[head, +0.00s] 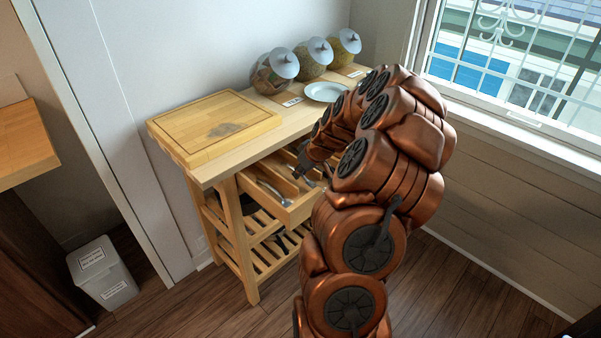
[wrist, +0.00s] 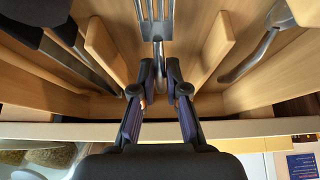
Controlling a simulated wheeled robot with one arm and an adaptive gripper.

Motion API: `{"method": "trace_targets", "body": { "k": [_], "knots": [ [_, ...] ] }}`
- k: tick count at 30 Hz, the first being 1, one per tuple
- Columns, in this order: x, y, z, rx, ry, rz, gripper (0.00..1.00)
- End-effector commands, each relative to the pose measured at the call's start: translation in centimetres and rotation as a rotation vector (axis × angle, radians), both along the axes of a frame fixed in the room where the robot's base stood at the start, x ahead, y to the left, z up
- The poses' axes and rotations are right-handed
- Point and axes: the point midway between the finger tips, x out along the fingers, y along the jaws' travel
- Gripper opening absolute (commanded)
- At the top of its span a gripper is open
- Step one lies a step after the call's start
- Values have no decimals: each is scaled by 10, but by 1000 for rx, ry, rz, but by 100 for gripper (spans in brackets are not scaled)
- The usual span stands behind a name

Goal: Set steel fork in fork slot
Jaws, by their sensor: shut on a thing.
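The steel fork (wrist: 156,32) is in my gripper (wrist: 159,88), which is shut on it; its tines point away from the gripper, toward the top of the wrist view. The fork lies in line with the middle slot between two wooden dividers (wrist: 212,50) of the open drawer (head: 297,213). I cannot tell whether it touches the slot floor. In the head view my gripper (head: 304,170) is over the drawer, partly hidden by my arm.
Dark-handled cutlery (wrist: 55,45) fills the left slot in the wrist view; a steel spoon-like piece (wrist: 252,55) lies in the right one. Above the drawer, the cart top holds a cutting board (head: 195,120), a plate (head: 325,91) and several lidded jars (head: 273,72).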

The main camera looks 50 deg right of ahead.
Motion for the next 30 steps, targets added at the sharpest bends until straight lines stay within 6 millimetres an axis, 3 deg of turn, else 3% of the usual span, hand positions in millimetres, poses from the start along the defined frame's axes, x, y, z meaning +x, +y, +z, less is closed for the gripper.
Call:
{"method": "trace_targets", "body": {
  "k": [3, 15, 16, 22, 30],
  "knots": [
    [-1, 1, -10, 3, 3, 1, 0],
    [0, 1, -14, 1, 1, 0, 0],
    [0, 1, -13, 1, 1, 0, 15],
    [0, 1, -13, 2, 1, 1, 36],
    [0, 1, -13, 2, 1, 0, 38]
  ]
}}
